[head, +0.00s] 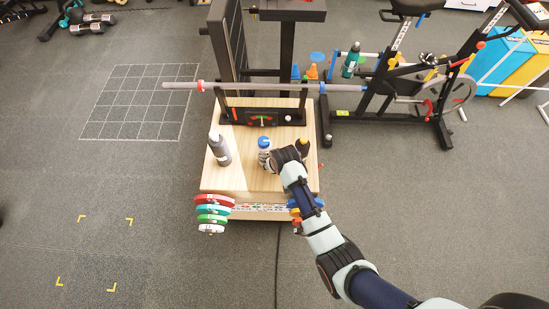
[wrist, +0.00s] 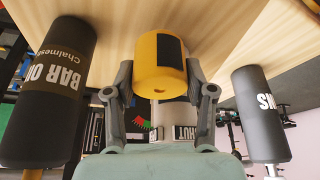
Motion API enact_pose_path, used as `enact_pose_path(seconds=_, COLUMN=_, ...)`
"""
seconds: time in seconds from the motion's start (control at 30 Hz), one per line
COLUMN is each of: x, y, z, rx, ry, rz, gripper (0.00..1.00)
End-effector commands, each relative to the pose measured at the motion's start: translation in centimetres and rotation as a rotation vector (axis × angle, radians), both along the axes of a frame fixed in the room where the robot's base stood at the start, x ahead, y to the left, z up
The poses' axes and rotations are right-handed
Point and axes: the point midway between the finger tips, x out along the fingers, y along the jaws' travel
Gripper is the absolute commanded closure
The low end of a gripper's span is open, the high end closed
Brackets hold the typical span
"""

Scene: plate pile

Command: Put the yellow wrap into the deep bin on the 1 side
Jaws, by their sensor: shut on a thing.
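In the wrist view, a yellow cylinder with a dark patch, the yellow wrap (wrist: 153,74), sits between the two fingers of my gripper (wrist: 160,85). The fingers are shut on its sides. In the head view my gripper (head: 286,158) is over the right part of the wooden table, and its body hides the wrap. I cannot make out a deep bin or a side marked 1 in either view.
On the wooden table (head: 225,180) stand a grey bottle (head: 219,149), a blue-capped bottle (head: 264,151) and a dark bottle (head: 304,146) close to my gripper. Coloured plates (head: 213,211) hang at the front left.

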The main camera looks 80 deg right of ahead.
Motion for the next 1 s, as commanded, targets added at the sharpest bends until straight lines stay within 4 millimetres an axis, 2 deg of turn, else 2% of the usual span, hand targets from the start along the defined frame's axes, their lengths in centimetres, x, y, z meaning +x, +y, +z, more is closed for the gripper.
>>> enact_pose_path(seconds=0.07, x=0.0, y=0.0, z=-0.2, rx=0.001, ry=0.001, rz=0.0, gripper=0.8)
enact_pose_path(seconds=0.2, x=0.0, y=0.1, z=-2.6, rx=0.003, ry=0.002, rz=0.0, gripper=0.8)
enact_pose_path(seconds=0.3, x=0.0, y=0.1, z=-3.7, rx=0.002, ry=0.001, rz=0.0, gripper=0.8)
enact_pose_path(seconds=0.67, x=0.0, y=0.0, z=-4.2, rx=0.0, ry=0.0, rz=0.0, gripper=0.8)
enact_pose_path(seconds=0.7, x=0.0, y=0.0, z=-4.1, rx=0.0, ry=0.0, rz=0.0, gripper=0.41)
enact_pose_path(seconds=0.83, x=0.0, y=0.0, z=-4.1, rx=0.0, ry=0.0, rz=0.0, gripper=0.21)
enact_pose_path(seconds=1.0, x=0.0, y=0.0, z=-4.1, rx=0.0, ry=0.0, rz=0.0, gripper=0.21)
